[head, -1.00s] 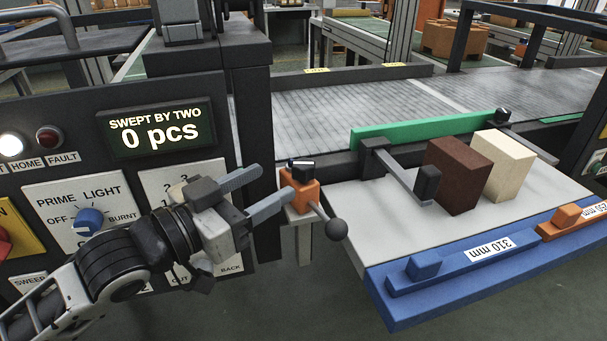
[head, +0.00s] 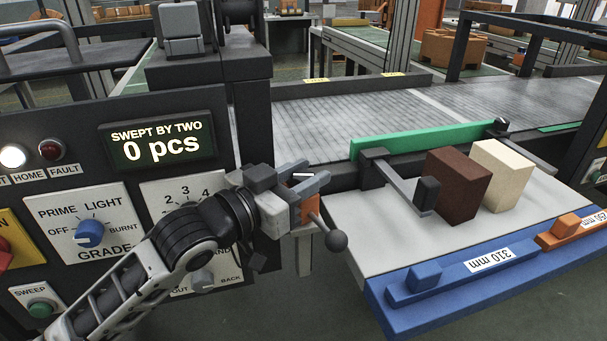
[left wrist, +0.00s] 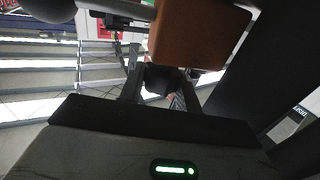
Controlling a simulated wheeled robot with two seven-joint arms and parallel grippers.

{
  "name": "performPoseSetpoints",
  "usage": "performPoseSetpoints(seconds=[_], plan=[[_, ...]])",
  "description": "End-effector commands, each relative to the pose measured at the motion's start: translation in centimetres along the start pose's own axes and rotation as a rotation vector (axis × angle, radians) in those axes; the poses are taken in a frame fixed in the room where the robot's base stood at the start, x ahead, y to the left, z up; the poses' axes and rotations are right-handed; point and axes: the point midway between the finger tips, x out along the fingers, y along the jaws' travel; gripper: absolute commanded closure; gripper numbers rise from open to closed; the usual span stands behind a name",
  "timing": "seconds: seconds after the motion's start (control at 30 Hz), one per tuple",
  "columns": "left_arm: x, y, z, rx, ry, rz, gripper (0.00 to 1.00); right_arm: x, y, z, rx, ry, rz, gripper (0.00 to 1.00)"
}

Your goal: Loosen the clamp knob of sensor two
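An orange clamp block (head: 309,207) stands on a grey post beside the control panel, with a rod ending in a dark ball knob (head: 335,241) toward the lower right. I cannot tell from a label whether this is sensor two. My left gripper (head: 308,184) is at the block, its two fingers apart and partly covering its upper part. In the left wrist view the orange block (left wrist: 198,36) is just beyond the fingers, and a dark round part (left wrist: 162,79) shows between them. I cannot tell whether they touch it. My right gripper is out of view.
The control panel has a display (head: 160,142) reading "SWEPT BY TWO 0 pcs" and a blue grade knob (head: 89,233). A white table (head: 390,240) holds a brown brick (head: 458,184) and a cream brick (head: 501,174). A conveyor (head: 350,122) runs behind.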

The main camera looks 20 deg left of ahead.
Motion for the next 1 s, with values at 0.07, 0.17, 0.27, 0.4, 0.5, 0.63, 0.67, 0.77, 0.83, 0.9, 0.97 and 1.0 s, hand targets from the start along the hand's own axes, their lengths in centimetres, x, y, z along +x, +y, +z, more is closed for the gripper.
performPoseSetpoints(seconds=[0.07, 0.17, 0.27, 0.4, 0.5, 0.63, 0.67, 0.77, 0.83, 0.9, 0.97, 1.0], plan=[[0.0, 0.0, 0.0, 0.0, 0.0, 0.0, 0.9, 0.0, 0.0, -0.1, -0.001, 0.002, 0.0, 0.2], [0.0, 0.0, 0.0, 0.0, 0.0, 0.0, 0.9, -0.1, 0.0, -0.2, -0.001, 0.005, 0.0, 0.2], [0.0, 0.1, -0.1, -0.004, 0.002, -0.012, 0.89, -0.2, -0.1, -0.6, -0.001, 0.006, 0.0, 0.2], [0.1, 0.3, -0.3, -0.011, 0.004, -0.077, 0.9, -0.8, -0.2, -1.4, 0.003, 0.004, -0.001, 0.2], [0.0, 0.2, -0.3, -0.012, 0.004, -0.145, 0.89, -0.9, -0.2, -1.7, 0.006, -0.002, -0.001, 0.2], [0.0, 0.2, -0.2, -0.009, 0.004, -0.217, 0.89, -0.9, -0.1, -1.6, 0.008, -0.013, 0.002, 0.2], [0.0, 0.2, -0.2, -0.009, 0.003, -0.23, 0.89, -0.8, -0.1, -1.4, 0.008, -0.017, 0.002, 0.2], [0.0, 0.1, -0.1, -0.005, 0.002, -0.26, 0.89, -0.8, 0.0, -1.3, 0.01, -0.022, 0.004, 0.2], [0.0, 0.1, -0.1, -0.004, 0.001, -0.269, 0.89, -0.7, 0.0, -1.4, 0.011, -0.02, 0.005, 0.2], [0.0, 0.0, 0.0, -0.002, 0.001, -0.272, 0.89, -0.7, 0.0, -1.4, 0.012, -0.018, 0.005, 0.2], [-0.1, 0.0, 0.0, -0.001, 0.001, -0.272, 0.89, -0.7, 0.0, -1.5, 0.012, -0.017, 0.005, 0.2], [-0.1, 0.0, 0.0, -0.001, 0.001, -0.272, 0.89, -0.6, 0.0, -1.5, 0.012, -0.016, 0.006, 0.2]])
